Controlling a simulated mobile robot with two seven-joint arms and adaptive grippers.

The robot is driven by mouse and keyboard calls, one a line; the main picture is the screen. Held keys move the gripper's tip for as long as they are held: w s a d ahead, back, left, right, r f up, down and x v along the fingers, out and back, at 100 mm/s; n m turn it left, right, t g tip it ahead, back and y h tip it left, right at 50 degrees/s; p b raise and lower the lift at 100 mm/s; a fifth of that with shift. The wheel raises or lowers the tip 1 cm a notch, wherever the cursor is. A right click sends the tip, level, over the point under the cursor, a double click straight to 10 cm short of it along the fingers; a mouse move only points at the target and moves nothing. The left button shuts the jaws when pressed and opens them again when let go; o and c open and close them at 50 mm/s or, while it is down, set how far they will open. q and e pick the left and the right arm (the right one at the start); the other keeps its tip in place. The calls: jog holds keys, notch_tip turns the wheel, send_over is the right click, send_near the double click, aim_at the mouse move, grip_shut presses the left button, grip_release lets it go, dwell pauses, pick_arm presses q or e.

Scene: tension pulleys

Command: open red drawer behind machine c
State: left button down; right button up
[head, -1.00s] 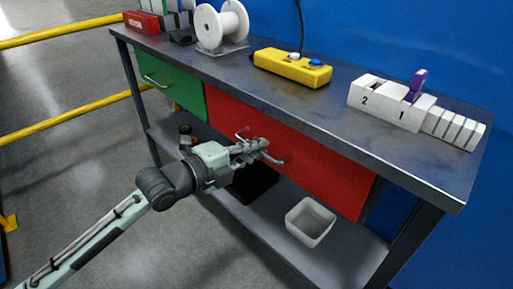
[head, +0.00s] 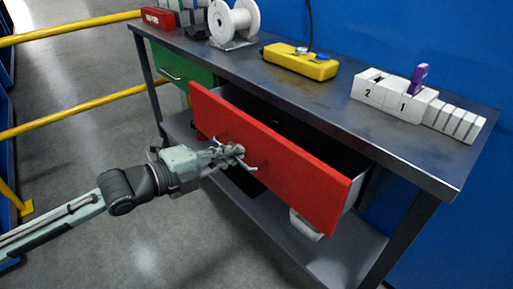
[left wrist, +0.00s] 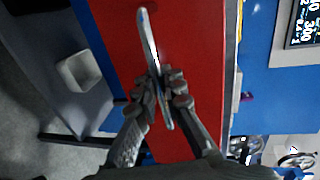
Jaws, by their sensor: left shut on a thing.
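The red drawer (head: 290,168) is pulled partway out of the metal workbench, and its dark inside shows behind the front panel. My left gripper (head: 238,152) is shut on the drawer's metal handle, in front of the red panel. In the left wrist view, the fingers (left wrist: 163,92) close around the handle bar (left wrist: 150,45), with the red front (left wrist: 118,45) behind it. The green drawer (head: 178,66) to the left is shut. My right gripper is not in view.
The workbench top (head: 330,105) carries a white spool (head: 233,20), a yellow button box (head: 298,62) and white numbered blocks (head: 394,97). A white bin (head: 306,226) sits on the lower shelf. Yellow rails (head: 70,118) stand at the left. The floor in front is clear.

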pick_arm(q)
jog(key=f+p+v, duration=0.1)
jog(key=p+v, duration=0.1)
jog(key=v, duration=0.6)
jog(key=shift+s+a+f, duration=0.35)
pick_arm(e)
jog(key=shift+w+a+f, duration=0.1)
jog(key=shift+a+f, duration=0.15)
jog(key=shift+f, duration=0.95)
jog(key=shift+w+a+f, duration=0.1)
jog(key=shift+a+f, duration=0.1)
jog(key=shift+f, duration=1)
pick_arm(q)
jog(key=c, duration=1.6)
grip_release()
jog(key=shift+a, duration=0.1)
jog(key=v, duration=0.7)
jog(key=shift+s+a, duration=0.1)
jog(key=shift+s, duration=0.05)
